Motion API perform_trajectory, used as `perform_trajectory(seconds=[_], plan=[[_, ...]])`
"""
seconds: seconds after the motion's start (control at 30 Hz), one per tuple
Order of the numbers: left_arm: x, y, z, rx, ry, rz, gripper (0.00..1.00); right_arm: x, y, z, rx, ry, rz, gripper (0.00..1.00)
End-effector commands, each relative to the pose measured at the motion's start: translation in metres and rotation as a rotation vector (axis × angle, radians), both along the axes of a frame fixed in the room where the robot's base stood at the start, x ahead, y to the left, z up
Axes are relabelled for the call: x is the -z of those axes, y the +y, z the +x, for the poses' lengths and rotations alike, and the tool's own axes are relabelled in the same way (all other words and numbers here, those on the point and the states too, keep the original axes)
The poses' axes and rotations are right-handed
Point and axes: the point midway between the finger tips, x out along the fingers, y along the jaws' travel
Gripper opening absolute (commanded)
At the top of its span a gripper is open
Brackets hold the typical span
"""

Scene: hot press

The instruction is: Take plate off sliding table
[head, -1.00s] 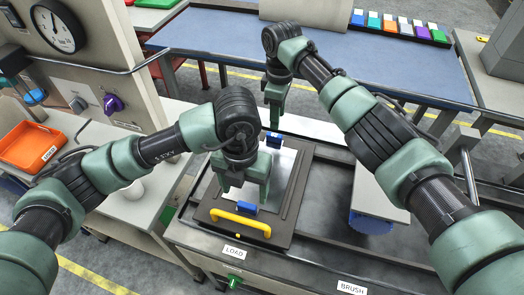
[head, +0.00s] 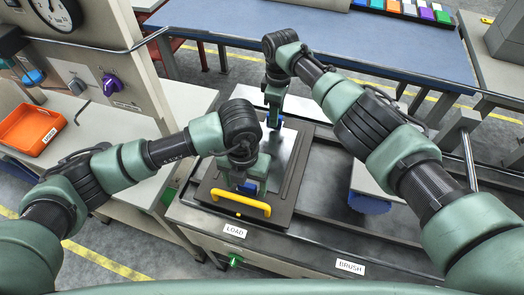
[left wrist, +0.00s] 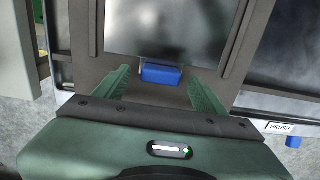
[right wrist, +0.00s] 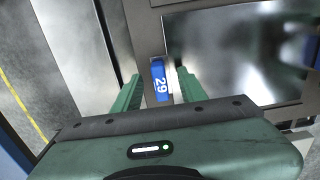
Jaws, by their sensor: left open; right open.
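The plate (head: 284,150) is a shiny grey metal sheet lying on the dark sliding table (head: 297,187), which has a yellow handle (head: 238,202) at its near edge. A blue tab (left wrist: 161,73) stands at the plate's near end, and a blue tab marked 29 (right wrist: 159,84) at its far end. My left gripper (head: 249,188) is open, its fingers on either side of the near tab with gaps. My right gripper (head: 273,121) is open, its fingers on either side of the far tab. My left arm hides part of the plate in the head view.
LOAD (head: 235,231) and BRUSH (head: 351,267) labels mark the front rail. A blue round brush (head: 369,203) under a grey block is to the right. A side bench with an orange tray (head: 31,131) is at left. A blue-topped table (head: 330,55) is behind.

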Motion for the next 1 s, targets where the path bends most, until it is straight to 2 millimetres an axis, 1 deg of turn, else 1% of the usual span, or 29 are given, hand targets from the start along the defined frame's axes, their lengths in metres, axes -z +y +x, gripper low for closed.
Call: perform_trajectory(seconds=[0.1,0.33,0.37,0.4,0.47,0.5,0.6,1.0], plan=[[0.0042,0.0003,-0.0002,0.0,0.001,0.001,0.71,0.0041,0.0002,0.0,0.0,0.0,0.0,0.42],[0.0044,0.0002,0.0,0.0,0.0,0.0,0.71,0.0042,0.0001,0.0,0.0,-0.001,0.0,0.42],[0.0043,0.0002,0.0,0.0,0.0,0.0,0.65,0.0042,0.0001,0.0,0.0,-0.001,0.0,0.36],[0.0043,0.0001,-0.0001,0.0,0.0,0.0,0.54,0.0042,0.0,0.0,0.0,-0.001,0.0,0.25],[0.0042,0.0001,-0.0001,0.0,0.0,0.0,0.38,0.0041,0.0,0.0001,0.0,-0.001,0.0,0.08],[0.0042,0.0001,-0.0001,0.0,0.0,0.0,0.26,0.004,0.0,0.0001,0.0,-0.001,0.0,0.0],[0.004,0.0002,0.0001,0.0,0.0,0.0,0.0,0.0039,-0.0002,0.0002,0.0,-0.001,0.0,0.0],[0.0036,0.0001,0.0003,0.0,-0.001,0.0,0.0,0.0036,-0.0003,0.0003,0.001,-0.001,0.0,0.0]])
